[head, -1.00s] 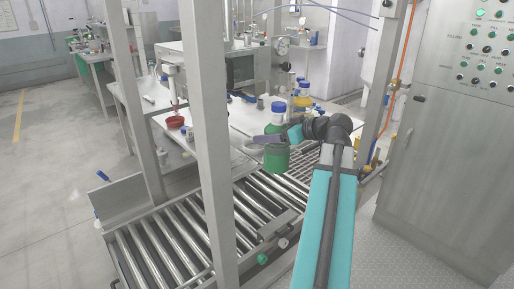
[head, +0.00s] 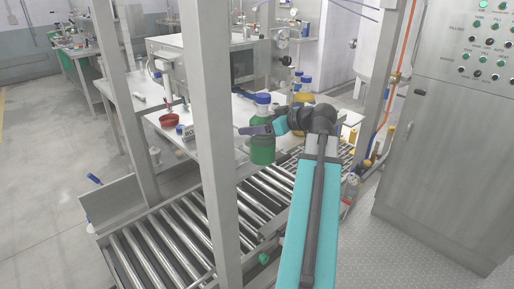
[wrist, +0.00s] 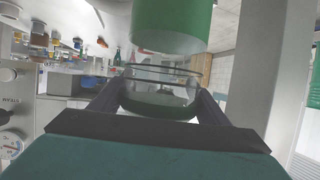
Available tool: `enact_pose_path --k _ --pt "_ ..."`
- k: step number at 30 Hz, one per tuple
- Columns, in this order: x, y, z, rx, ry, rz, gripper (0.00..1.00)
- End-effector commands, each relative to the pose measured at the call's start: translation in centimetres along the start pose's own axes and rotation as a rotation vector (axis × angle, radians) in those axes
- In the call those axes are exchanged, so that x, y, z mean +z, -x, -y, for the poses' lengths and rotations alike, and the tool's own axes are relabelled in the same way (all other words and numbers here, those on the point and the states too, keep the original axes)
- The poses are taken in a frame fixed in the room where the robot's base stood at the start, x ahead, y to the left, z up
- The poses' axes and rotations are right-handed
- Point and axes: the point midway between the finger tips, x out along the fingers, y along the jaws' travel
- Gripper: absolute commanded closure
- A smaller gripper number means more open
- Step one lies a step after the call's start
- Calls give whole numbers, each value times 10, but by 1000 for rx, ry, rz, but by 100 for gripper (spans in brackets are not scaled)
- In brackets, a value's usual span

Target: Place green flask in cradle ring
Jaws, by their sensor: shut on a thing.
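The green flask (head: 262,149) has a blue cap and hangs upright in the head view, in front of the white table's near edge and above the roller conveyor. My gripper (head: 256,130) is shut on it, at its upper part below the cap. In the wrist view, the dark fingers of my gripper (wrist: 160,90) lie on both sides of clear glass with dark green at its bottom. A solid green part (wrist: 170,25) fills the top middle there. I cannot make out the cradle ring in either view.
A yellow flask with a blue cap (head: 304,97) stands behind my wrist. A red bowl (head: 169,120) is on the white table. A grey post (head: 208,150) rises close left of the flask. The roller conveyor (head: 165,240) runs below, and a control cabinet (head: 450,150) stands right.

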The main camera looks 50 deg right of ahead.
Motion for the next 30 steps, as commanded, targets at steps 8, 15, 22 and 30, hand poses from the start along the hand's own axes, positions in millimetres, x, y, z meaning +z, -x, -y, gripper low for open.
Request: enact_pose_path --k 8,15,22,30 --pt "2 6 -6 12 -5 -1 56" --pt "3 8 -9 15 -6 -1 56" --pt "3 8 -10 16 -7 -1 56" --pt "-1 -4 -25 16 -7 0 56"
